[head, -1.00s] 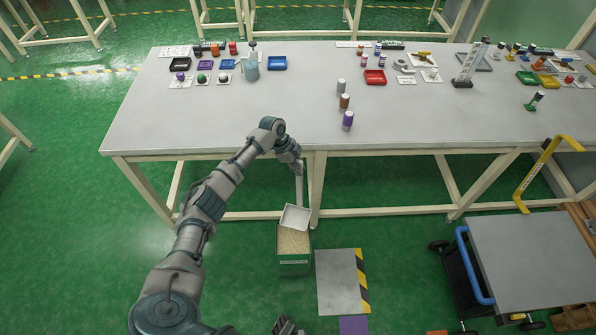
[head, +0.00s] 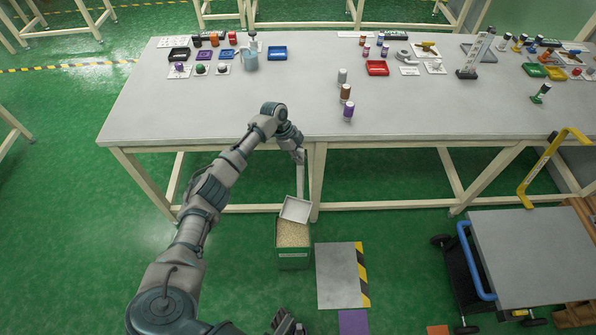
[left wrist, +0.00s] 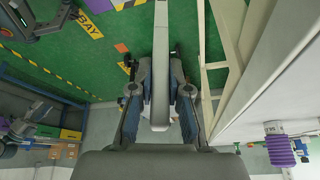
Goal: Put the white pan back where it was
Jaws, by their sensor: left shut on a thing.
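The white pan (head: 296,209) shows in the head view over the green bin (head: 293,258), which holds pale grains. The pan looks tilted, and I cannot tell whether it touches the bin's rim. Its long pale handle rises toward the table's front edge. My left gripper (head: 299,157) is shut on the handle at its upper end. In the left wrist view the left gripper's fingers (left wrist: 160,100) stand on both sides of the pale handle (left wrist: 161,60); the pan's body is mostly hidden there. A dark part of what looks like my right gripper (head: 286,323) shows at the bottom edge; its jaws are unclear.
The long grey table (head: 220,125) stands just beyond the bin, with several bottles (head: 346,93) and small trays (head: 377,68) on it. A grey floor plate (head: 337,275) with a striped edge lies right of the bin. A cart (head: 535,250) stands farther right.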

